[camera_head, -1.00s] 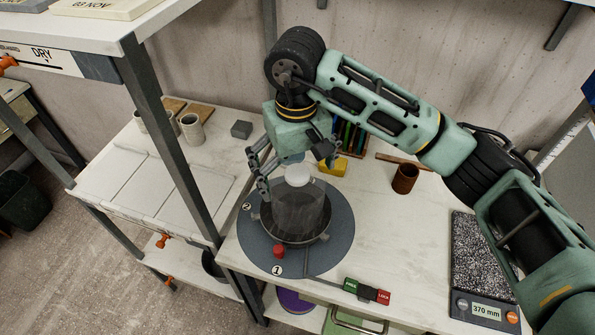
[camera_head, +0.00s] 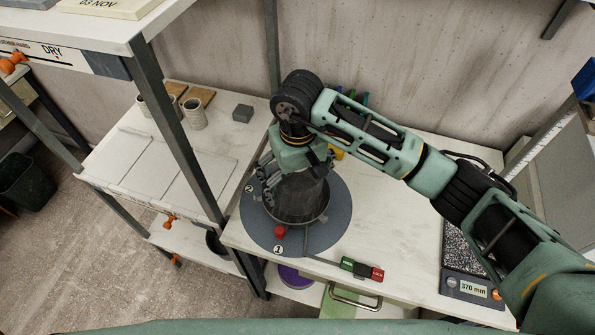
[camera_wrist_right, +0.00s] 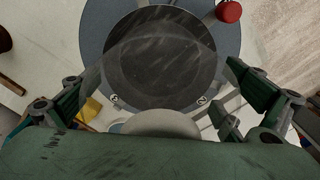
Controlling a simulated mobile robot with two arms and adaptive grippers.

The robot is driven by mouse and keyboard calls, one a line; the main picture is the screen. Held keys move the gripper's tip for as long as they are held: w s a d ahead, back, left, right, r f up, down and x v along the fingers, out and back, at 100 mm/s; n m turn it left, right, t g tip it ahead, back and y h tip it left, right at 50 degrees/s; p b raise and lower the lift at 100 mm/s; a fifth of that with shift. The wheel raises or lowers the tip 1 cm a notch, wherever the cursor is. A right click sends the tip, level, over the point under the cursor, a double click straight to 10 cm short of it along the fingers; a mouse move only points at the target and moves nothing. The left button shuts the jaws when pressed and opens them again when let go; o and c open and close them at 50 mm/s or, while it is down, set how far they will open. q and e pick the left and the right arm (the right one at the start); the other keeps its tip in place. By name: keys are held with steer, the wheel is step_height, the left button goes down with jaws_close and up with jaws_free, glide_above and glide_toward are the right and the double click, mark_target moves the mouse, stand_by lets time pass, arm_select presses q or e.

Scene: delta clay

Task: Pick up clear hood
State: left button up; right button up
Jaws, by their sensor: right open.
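The clear hood (camera_head: 304,190) is a see-through cylinder standing over a dark round plate on a grey turntable disc (camera_head: 338,221). Its pale knob (camera_wrist_right: 160,124) shows in the right wrist view, between the open fingers and close to the palm. My right gripper (camera_head: 292,180) points down over the hood, its fingers open around the top; in the right wrist view the gripper (camera_wrist_right: 150,105) has fingers on both sides, apart from each other. In the head view the gripper hides the knob. My left gripper is not in view.
A red knob (camera_head: 280,231) sits at the disc's front edge, with a green and red switch (camera_head: 361,269) nearby. Shelf posts (camera_head: 176,130) stand to the left. Cups (camera_head: 195,114) and a grey block (camera_head: 242,113) are on the left-hand table.

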steer(key=c, duration=1)
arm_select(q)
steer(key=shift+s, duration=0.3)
arm_select(e)
steer(key=shift+c, duration=0.2)
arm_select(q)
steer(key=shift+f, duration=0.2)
arm_select(e)
steer(key=shift+r, duration=0.15)
